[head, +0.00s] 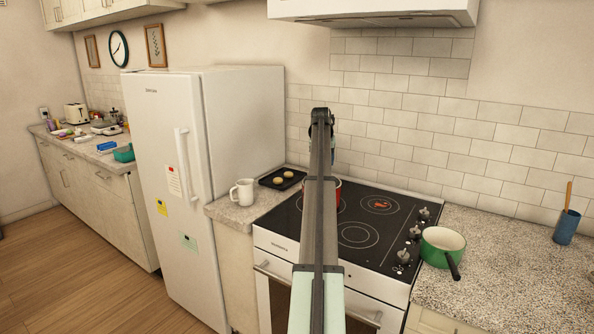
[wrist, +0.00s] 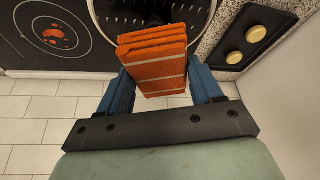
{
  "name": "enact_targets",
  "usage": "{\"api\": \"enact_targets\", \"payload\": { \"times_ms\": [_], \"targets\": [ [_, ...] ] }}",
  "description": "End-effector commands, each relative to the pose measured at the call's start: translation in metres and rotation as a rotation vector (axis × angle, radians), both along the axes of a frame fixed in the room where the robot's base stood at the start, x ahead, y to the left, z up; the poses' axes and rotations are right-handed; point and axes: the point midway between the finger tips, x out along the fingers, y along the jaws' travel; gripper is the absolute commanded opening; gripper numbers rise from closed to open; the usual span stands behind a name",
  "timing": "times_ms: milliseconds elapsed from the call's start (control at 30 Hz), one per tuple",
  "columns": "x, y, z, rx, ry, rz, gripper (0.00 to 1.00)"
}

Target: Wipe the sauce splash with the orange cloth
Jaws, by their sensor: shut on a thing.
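The orange cloth (wrist: 155,52) is a folded, layered pad held between the blue fingers of my gripper (wrist: 160,88) in the wrist view. My gripper is shut on it. The sauce splash (head: 380,205) is a small set of orange-red spots on the back right burner of the black cooktop. In the wrist view the splash (wrist: 54,34) lies to the left of the cloth, apart from it. In the head view my arm hides the gripper and the cloth.
A red item (head: 337,187), perhaps a pot, is partly hidden behind my arm on the cooktop (head: 345,212). A dark tray (head: 271,181) with two round pieces and a white mug (head: 243,192) stand left. A green pan (head: 441,243) stands right of the knobs. A tiled wall (head: 440,160) bounds the back.

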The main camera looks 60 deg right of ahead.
Motion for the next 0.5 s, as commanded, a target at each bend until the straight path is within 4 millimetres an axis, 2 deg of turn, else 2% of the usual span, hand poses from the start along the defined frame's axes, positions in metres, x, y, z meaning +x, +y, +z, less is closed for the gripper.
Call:
{"api": "enact_targets", "payload": {
  "times_ms": [33,133,500],
  "targets": [
    [-0.014,-0.019,0.007,-0.001,-0.001,-0.027,0.37],
    [-0.044,-0.043,0.009,0.0,0.0,-0.1,0.37],
    [-0.169,-0.097,-0.046,0.001,0.003,-0.624,0.37]
  ]
}}
